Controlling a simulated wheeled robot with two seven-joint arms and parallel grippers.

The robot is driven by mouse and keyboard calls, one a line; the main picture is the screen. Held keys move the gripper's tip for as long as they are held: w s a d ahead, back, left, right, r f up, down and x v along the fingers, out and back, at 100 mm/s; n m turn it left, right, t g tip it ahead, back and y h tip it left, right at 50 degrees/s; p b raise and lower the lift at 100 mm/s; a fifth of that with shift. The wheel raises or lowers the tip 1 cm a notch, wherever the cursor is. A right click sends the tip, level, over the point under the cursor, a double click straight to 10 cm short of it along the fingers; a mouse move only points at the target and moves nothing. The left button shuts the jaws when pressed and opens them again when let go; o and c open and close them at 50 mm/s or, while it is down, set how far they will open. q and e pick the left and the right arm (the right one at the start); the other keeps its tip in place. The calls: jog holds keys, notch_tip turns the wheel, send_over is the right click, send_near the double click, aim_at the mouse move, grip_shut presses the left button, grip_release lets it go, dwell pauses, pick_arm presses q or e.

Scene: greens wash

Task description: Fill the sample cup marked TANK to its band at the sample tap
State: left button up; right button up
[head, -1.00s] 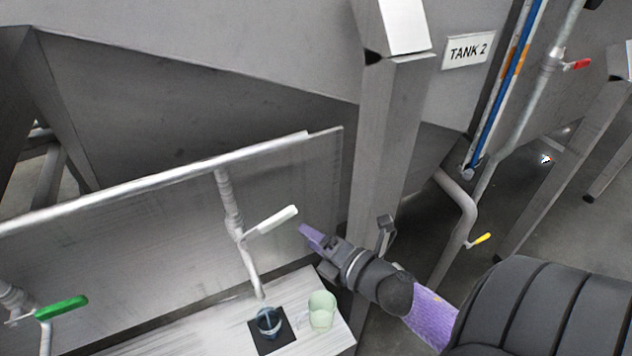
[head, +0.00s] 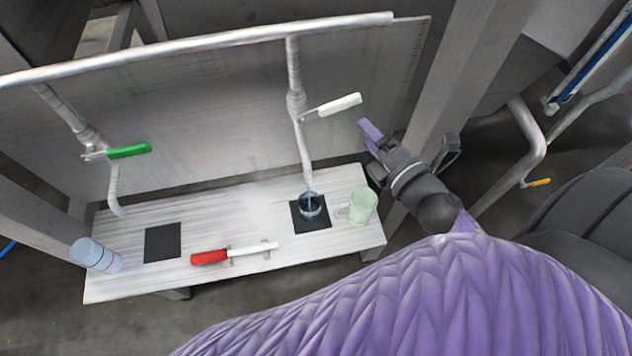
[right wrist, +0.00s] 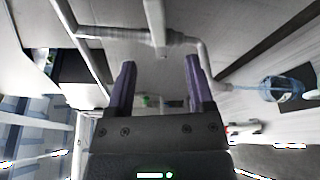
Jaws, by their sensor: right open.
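A blue-tinted clear cup (head: 311,207) stands on the right black mat (head: 325,224), under the spout of the white-handled tap (head: 296,100). In the right wrist view a thin bluish streak, which looks like water, runs from the spout to this cup (right wrist: 282,90). I cannot read a mark or see its fill level. The white lever (head: 338,105) points right. My right gripper (head: 370,133) is open and empty, just right of the lever and apart from it; its fingers also show in the right wrist view (right wrist: 160,68). My left gripper is out of view.
A pale green cup (head: 363,207) stands right beside the mat. A red-handled tool (head: 233,252) lies at the front. A green-handled tap (head: 100,150) hangs near the left black mat (head: 163,242). A steel post (head: 458,95) rises behind my gripper.

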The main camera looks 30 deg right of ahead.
aim_at(342, 107)
jog(key=w+m+h, duration=0.1)
jog(key=h, duration=0.1)
jog(key=w+a+m+h+b, duration=0.1)
jog(key=h, duration=0.1)
jog(key=w+m+h+b, duration=0.1)
jog(key=w, duration=0.1)
jog(key=shift+a+m+t+h, duration=0.3)
jog(key=shift+a+h, duration=0.1)
jog(key=x, duration=0.6)
jog(key=shift+w+f+p, duration=0.2)
jog(key=shift+f+p, duration=0.1)
jog(key=shift+p, duration=0.05)
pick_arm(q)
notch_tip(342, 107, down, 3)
pick_arm(e)
jog(key=shift+c, duration=0.3)
grip_shut()
